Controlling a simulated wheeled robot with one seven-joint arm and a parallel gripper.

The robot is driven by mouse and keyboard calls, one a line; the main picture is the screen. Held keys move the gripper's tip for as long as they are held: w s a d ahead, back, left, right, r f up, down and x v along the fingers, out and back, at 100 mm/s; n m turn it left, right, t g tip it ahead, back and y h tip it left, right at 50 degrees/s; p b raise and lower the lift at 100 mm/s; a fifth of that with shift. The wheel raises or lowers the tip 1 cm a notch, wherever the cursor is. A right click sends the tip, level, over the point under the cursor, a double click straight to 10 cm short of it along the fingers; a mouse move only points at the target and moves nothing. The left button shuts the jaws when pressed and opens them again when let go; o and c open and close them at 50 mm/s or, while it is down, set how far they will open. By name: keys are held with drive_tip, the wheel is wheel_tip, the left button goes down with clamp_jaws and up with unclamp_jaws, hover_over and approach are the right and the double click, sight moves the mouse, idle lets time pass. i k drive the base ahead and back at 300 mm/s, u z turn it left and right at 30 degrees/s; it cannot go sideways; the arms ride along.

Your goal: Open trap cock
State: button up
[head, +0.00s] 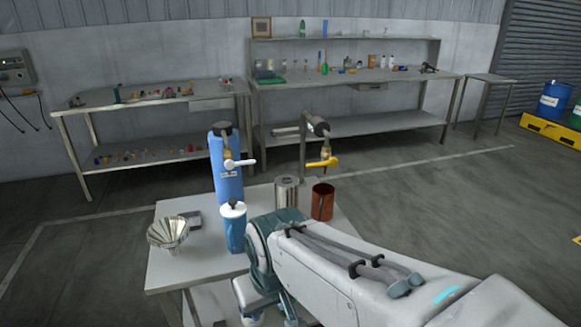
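Two cocks show in the head view, and no readable label tells which is the trap cock. One cock has a white lever (240,163) and sits in front of a tall blue cylinder (227,185). The other has a yellow lever (322,163) on a brass body, below a grey pipe end (317,125) on a stand. Both levers lie roughly level across the picture. My arm reaches in from the lower right and bends down at the table's front edge, below and in front of both cocks. My gripper's fingers do not show.
The small table (170,272) holds a shiny metal can (286,194), a copper-brown cup (322,202), a blue bottle with a white top (234,229) and a fluted metal funnel (168,233). Cluttered workbenches stand along the back wall. Open floor lies right of the table.

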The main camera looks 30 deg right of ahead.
sight(332, 162)
drive_tip(key=k, duration=0.15)
drive_tip(key=z, duration=0.85)
drive_tip(key=i, duration=0.5)
drive_tip(key=k, duration=0.35)
drive_tip(key=u, duration=0.45)
drive_tip(key=i, duration=0.5)
